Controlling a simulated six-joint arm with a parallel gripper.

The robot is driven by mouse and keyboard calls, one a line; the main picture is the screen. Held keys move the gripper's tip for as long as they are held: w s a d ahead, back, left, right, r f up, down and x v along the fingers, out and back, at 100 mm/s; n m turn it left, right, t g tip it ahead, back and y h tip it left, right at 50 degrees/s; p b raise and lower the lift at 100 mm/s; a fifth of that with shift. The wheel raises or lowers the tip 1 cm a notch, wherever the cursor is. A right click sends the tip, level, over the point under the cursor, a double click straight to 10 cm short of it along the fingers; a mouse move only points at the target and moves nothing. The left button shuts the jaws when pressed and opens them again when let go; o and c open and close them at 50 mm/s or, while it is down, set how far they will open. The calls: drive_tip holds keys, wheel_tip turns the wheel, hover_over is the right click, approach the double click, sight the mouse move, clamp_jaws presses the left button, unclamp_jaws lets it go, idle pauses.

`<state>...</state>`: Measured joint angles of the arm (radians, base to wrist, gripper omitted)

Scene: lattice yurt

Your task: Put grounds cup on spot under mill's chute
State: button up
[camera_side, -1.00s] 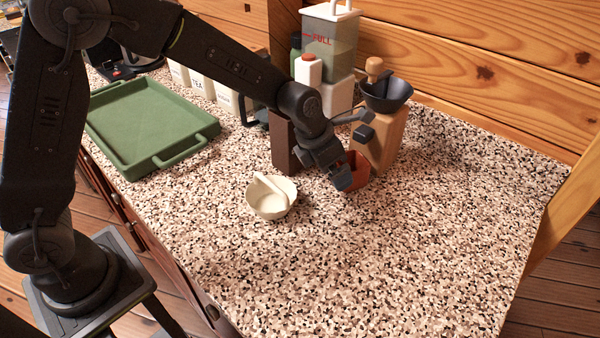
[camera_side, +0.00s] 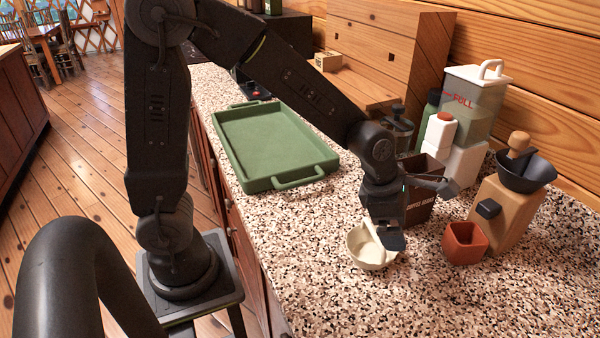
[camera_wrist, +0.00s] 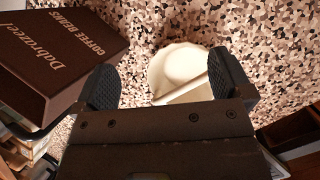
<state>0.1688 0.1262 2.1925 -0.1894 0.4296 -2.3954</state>
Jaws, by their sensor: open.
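The grounds cup, a small terracotta square cup (camera_side: 465,243), stands upright on the counter, close against the front of the wooden mill (camera_side: 516,215). The mill's dark chute (camera_side: 488,208) juts out just above the cup's back rim. I cannot tell whether the cup is exactly centred below it; the spot itself is hidden. My gripper (camera_side: 391,240) is left of the cup, apart from it, above a cream bowl (camera_side: 366,250). In the wrist view my gripper (camera_wrist: 165,62) is open and empty, with the bowl (camera_wrist: 172,62) beyond its fingers. The cup is not in the wrist view.
A dark coffee beans box (camera_wrist: 62,62) stands close beside my gripper. A white bottle (camera_side: 438,135) and a clear-sided container (camera_side: 474,103) stand behind. A green tray (camera_side: 270,145) lies left. The front counter is clear.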

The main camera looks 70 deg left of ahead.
drive_tip(key=s+a+r+m, duration=0.4)
drive_tip(key=s+m, duration=0.4)
drive_tip(key=m, duration=0.5)
drive_tip(key=s+a+r+m+t+y, duration=0.1)
drive_tip(key=s+a+r+m, duration=0.3)
drive_tip(key=s+m, duration=0.5)
wheel_tip(320, 180, up, 3)
drive_tip(key=m, duration=0.5)
drive_tip(key=shift+s+f+y, duration=0.2)
drive_tip(key=shift+s+y, duration=0.1)
